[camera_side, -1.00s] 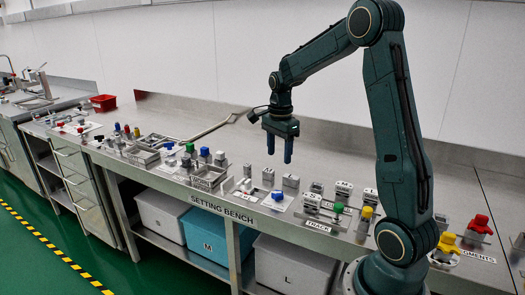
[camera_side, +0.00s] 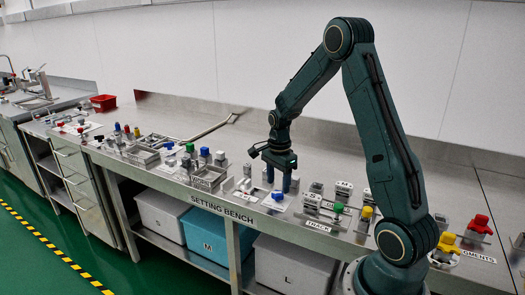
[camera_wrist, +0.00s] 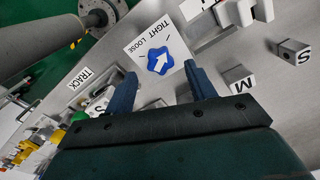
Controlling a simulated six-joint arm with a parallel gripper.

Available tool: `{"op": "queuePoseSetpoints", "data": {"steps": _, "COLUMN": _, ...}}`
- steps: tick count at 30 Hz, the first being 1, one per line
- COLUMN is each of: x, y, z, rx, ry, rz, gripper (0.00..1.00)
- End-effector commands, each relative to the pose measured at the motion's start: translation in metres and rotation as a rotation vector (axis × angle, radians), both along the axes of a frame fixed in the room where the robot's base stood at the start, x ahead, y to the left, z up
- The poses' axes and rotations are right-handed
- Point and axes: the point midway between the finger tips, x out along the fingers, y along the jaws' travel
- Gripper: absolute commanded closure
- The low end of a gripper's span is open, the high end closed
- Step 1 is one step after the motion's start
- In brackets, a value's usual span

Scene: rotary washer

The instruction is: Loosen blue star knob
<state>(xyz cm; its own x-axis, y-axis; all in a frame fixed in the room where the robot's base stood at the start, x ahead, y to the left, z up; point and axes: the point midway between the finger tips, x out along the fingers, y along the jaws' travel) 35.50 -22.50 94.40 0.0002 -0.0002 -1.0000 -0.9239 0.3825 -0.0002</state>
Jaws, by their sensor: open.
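The blue star knob (camera_wrist: 159,60) sits on a white plate (camera_wrist: 143,43) marked TIGHT and LOOSE in the wrist view. In the side view the knob (camera_side: 277,195) is low on the bench, just below my fingertips. My gripper (camera_wrist: 158,78) is open and empty, with one finger on each side of the knob in the wrist picture. In the side view my gripper (camera_side: 278,186) points down over the plate. Whether the fingers touch the knob cannot be told.
Metal blocks marked M (camera_wrist: 238,79) and S (camera_wrist: 292,51) stand to the right in the wrist view. A TRACK label (camera_wrist: 81,77) and fixtures lie to the left. In the side view, yellow (camera_side: 446,242) and red (camera_side: 480,224) knobs stand at right.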

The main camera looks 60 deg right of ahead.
Motion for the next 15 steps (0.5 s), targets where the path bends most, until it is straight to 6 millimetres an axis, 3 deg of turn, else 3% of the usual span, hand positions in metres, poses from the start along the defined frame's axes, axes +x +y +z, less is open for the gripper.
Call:
{"op": "queuePoseSetpoints", "data": {"steps": 6, "x": 0.0, "y": 0.0, "z": -0.025, "rx": 0.001, "ry": 0.002, "rz": 0.0, "gripper": 0.45}}
{"op": "queuePoseSetpoints", "data": {"steps": 15, "x": 0.0, "y": 0.0, "z": -0.035, "rx": 0.0, "ry": 0.0, "rz": 0.0, "gripper": 0.45}}
